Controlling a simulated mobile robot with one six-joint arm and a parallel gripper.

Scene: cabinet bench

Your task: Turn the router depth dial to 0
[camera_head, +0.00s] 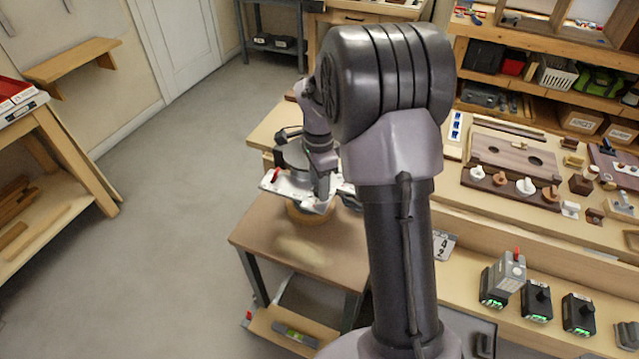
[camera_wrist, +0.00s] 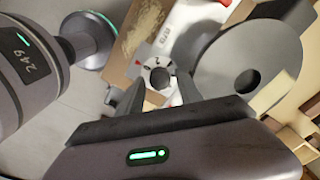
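The router depth dial (camera_wrist: 152,66) is a small light-grey disc with a dark centre hole in the wrist view. Dark marks show on its face, but its exact setting is too small to read. A small red mark sits at its left. My gripper (camera_wrist: 155,92) is open, with one finger on each side of the dial's near part; I cannot tell if they touch it. A large grey disc (camera_wrist: 222,60) with a hole is just right of the dial. In the head view my gripper (camera_head: 321,192) is at the machine (camera_head: 286,183) on the small bench; my arm hides much of it.
The small brown bench (camera_head: 260,237) has a pale dust patch (camera_head: 301,250) at its front. At right a long workbench (camera_head: 450,210) holds a board with knobs, and batteries (camera_head: 537,300) stand on its lower ledge. Open floor (camera_head: 180,220) lies to the left.

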